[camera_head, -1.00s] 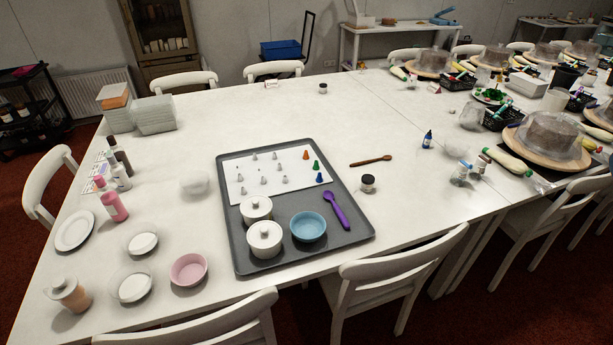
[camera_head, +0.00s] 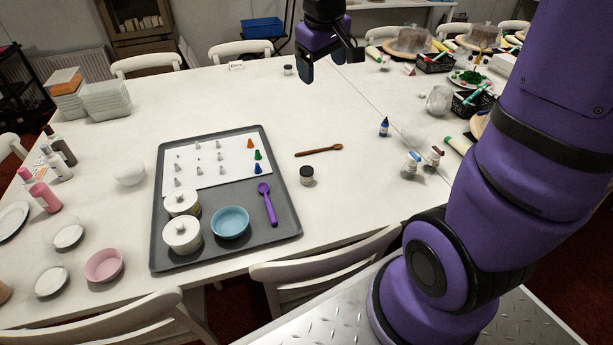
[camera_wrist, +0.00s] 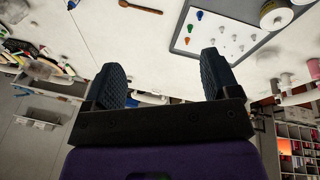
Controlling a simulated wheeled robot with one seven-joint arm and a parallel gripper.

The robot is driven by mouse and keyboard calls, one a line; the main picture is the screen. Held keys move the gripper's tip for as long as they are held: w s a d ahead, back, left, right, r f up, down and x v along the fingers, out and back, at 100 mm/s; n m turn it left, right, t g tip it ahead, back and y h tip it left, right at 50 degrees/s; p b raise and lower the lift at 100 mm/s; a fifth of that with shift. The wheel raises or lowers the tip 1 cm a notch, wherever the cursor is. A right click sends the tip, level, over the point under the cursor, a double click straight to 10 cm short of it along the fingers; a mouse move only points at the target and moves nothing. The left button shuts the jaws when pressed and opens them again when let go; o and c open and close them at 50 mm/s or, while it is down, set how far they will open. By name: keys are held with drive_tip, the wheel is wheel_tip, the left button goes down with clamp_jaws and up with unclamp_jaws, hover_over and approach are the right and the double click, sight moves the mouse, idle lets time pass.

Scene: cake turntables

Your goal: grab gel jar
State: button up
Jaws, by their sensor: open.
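Two small dark-lidded jars show in the head view; I cannot tell which is the gel jar. One jar (camera_head: 307,175) stands upright on the table just right of the grey tray, in front of the wooden spoon. The other, smaller jar (camera_head: 288,70) stands near the far table edge. My gripper (camera_head: 330,62) is raised over the far part of the table, to the right of the far jar in the picture. Its fingers are apart with nothing between them, as the wrist view (camera_wrist: 161,60) also shows. I make out neither jar clearly in the wrist view.
The grey tray (camera_head: 290,222) holds white pots, a blue bowl (camera_head: 230,223), a purple spoon and several piping nozzles. A wooden spoon (camera_head: 319,150) and a blue bottle (camera_head: 384,127) lie or stand nearby. Chairs line the near edge. The table's far middle is mostly clear.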

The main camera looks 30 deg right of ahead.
drive_tip(key=w+d+f+n, duration=0.1)
drive_tip(key=w+d+f, duration=0.1)
drive_tip(key=w+f, duration=0.55)
drive_tip(key=n+g+y, duration=0.1)
drive_tip(key=g, duration=0.1)
approach(307, 170)
drive_tip(key=shift+n+g+y, duration=0.3)
drive_tip(key=shift+n+y, duration=0.1)
drive_tip(key=shift+n, duration=0.1)
drive_tip(key=f, duration=0.4)
drive_tip(key=w+f, duration=0.1)
drive_tip(key=f, duration=0.1)
drive_tip(key=shift+d+f, duration=0.15)
drive_tip(key=shift+d, duration=0.05)
drive_tip(key=shift+s+d+f, duration=0.1)
drive_tip(key=shift+f, duration=1.45)
drive_tip(key=shift+s+d+f, duration=0.1)
drive_tip(key=shift+f, duration=1.45)
drive_tip(key=shift+c, duration=0.3)
drive_tip(key=c, duration=1)
